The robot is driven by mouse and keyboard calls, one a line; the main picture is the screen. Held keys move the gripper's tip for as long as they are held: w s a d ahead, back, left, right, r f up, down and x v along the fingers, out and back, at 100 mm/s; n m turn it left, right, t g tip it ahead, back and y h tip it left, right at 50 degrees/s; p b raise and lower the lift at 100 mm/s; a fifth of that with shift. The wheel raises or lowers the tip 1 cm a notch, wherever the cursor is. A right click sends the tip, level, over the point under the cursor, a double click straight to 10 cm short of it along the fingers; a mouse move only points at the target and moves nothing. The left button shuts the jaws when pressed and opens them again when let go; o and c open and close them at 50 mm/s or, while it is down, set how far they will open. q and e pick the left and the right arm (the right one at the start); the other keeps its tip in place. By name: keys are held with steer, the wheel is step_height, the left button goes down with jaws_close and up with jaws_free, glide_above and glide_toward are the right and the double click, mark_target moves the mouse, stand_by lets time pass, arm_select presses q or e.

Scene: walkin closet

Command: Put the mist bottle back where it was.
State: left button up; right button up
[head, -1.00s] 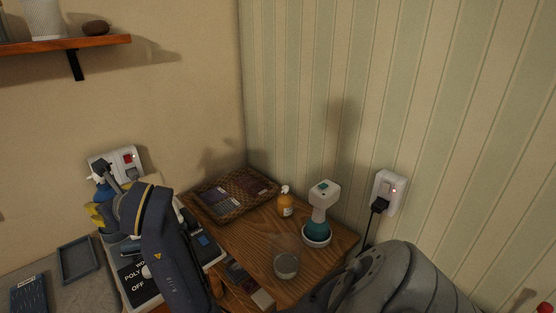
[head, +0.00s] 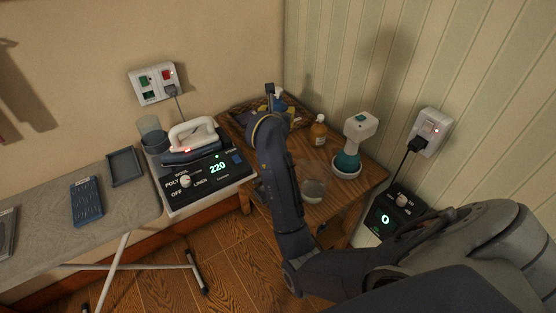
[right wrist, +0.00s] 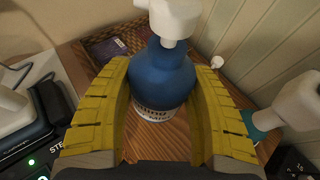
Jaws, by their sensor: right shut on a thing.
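The mist bottle, blue with a white spray head, shows in the right wrist view (right wrist: 165,75) between the yellow fingers of my right gripper (right wrist: 162,88). The gripper is shut on its sides and the bottle looks about upright. In the head view the bottle (head: 280,104) is mostly hidden behind my right wrist, over the back of the wooden table (head: 345,205), near the woven tray (head: 240,112). I cannot tell whether its base touches the table. My left gripper is not in view.
An amber bottle (head: 318,131), a clear glass (head: 313,189) and a teal-and-white device (head: 352,145) stand on the table, right of my wrist. Left are an iron (head: 193,137) on its control station (head: 205,175), a grey cup (head: 156,144) and an ironing board (head: 55,185).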

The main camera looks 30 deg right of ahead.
step_height(320, 180, down, 18)
steer(key=shift+f, duration=0.2)
stand_by(0.5)
steer(key=shift+f, duration=0.15)
steer(key=o, duration=1.5)
steer(key=shift+c, duration=0.2)
steer(key=shift+r, duration=0.2)
steer(key=shift+v, duration=3.75)
